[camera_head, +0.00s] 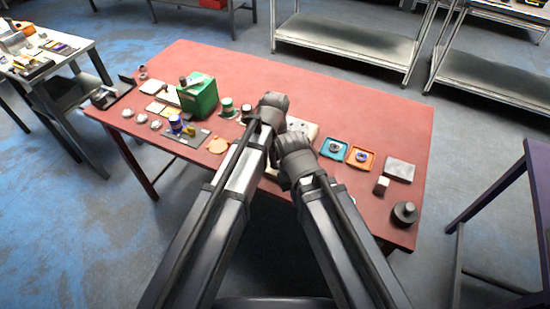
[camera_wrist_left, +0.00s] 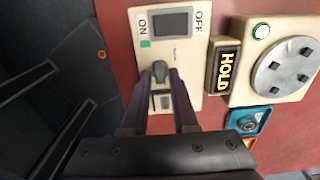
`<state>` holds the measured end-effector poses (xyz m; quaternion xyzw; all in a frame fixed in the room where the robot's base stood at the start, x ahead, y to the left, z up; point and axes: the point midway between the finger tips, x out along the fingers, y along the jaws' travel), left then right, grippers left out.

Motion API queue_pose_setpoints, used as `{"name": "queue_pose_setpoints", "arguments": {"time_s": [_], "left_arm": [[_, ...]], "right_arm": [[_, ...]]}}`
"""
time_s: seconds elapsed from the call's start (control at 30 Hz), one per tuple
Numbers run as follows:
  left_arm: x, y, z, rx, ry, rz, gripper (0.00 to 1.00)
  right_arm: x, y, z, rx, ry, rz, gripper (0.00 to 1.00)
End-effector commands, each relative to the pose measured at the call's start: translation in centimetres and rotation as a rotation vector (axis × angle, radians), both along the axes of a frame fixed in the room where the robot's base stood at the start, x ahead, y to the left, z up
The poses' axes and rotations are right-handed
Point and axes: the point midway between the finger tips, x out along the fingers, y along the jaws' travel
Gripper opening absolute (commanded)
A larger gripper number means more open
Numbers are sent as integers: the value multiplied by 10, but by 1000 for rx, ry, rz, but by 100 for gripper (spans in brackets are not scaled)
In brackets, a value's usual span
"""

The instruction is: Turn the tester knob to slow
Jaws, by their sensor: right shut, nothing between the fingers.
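The tester (camera_wrist_left: 197,58) is a cream box with a black switch (camera_wrist_left: 173,24) marked ON and OFF and a dark grey knob (camera_wrist_left: 161,73). A small slot is below the knob. In the left wrist view my left gripper's fingers (camera_wrist_left: 160,84) are apart, with the knob between their tips. I cannot tell whether they touch it. In the head view my left gripper (camera_head: 271,102) is over the middle of the table and mostly hides the tester. My right gripper (camera_head: 294,143) is close beside it, lower and to the right, shut and empty; its fingertips are hidden. Slow markings are not readable.
A lit HOLD sign (camera_wrist_left: 225,66) and a cream unit with a grey disc (camera_wrist_left: 287,72) stand beside the tester. Blue (camera_head: 334,148) and orange (camera_head: 361,158) trays lie right. A green box (camera_head: 199,97) stands left. The red table (camera_head: 330,95) is clear at the back.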

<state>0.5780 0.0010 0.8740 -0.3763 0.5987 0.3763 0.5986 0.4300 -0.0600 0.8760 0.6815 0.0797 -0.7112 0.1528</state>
Motion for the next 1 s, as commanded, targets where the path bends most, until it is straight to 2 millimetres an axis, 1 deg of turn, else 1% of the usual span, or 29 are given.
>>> {"name": "queue_pose_setpoints", "arguments": {"time_s": [0.03, 0.2, 0.23, 0.77, 1.0], "left_arm": [[0, 0, 0, 0, 0, 0, 20], [0, 0, 0, 0, 0, 0, 1], [0, 0, 0, 0, 0, 0, 0], [0, 0, 0, 0, 0, 12, 0], [0, 0, 0, 0, 0, 116, 0]], "right_arm": [[0, 0, 0, 0, 0, 0, 0], [0, 0, 0, 0, 0, 0, 0], [0, 0, 0, 0, 0, 0, 0], [0, 0, 0, 0, 0, 0, 0], [0, 0, 0, 0, 0, 0, 0]]}}
